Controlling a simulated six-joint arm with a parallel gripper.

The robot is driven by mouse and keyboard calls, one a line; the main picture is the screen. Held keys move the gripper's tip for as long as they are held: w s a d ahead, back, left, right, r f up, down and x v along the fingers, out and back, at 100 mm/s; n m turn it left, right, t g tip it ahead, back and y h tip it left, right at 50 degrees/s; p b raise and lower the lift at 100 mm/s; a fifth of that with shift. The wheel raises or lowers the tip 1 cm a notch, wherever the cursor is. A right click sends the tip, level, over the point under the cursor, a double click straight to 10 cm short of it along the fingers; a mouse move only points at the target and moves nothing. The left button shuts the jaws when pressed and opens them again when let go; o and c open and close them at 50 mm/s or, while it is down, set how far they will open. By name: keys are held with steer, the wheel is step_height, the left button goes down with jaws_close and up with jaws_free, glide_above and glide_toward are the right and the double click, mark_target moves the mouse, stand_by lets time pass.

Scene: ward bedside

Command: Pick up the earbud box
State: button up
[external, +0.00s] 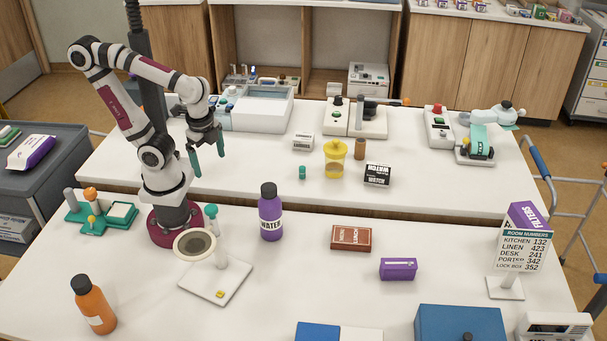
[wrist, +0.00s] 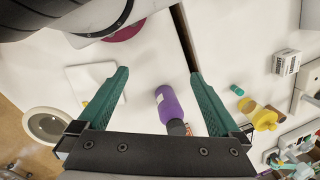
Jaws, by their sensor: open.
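No label that I can read says earbud. A small white box (external: 303,142) with dark print stands on the far table, right of my gripper; it may be the earbud box, but its print is too small to read. A white box with dark print also shows at the right of the wrist view (wrist: 286,62). My gripper (external: 207,157) is open and empty, raised above the left part of the far table, well apart from that box. Its two green fingers are spread in the wrist view (wrist: 158,74).
A box marked WATCH (external: 378,174), a yellow container (external: 335,160), a teal cap (external: 302,172) and a brown cylinder (external: 360,149) stand nearby. A purple WATER bottle (external: 271,215), a brown box (external: 351,238) and a purple box (external: 398,269) are on the near table.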

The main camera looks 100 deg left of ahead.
steer(key=w+a+f+n+t+h, duration=0.1)
steer(key=w+a+n+h, duration=0.25)
steer(key=w+n, duration=0.4)
steer(key=w+a+n+h, duration=0.2)
steer(key=w+n+h, duration=0.2)
steer(key=n, duration=0.6)
steer(key=n+t+y, duration=0.5)
steer(key=n+t, duration=0.8)
steer(key=n, duration=1.1)
glide_toward(300, 136)
steer(key=shift+m, duration=0.25)
steer(key=x, duration=1.1)
steer(key=shift+w+f, duration=0.1)
steer(key=shift+w, duration=0.05)
steer(key=c, duration=1.3)
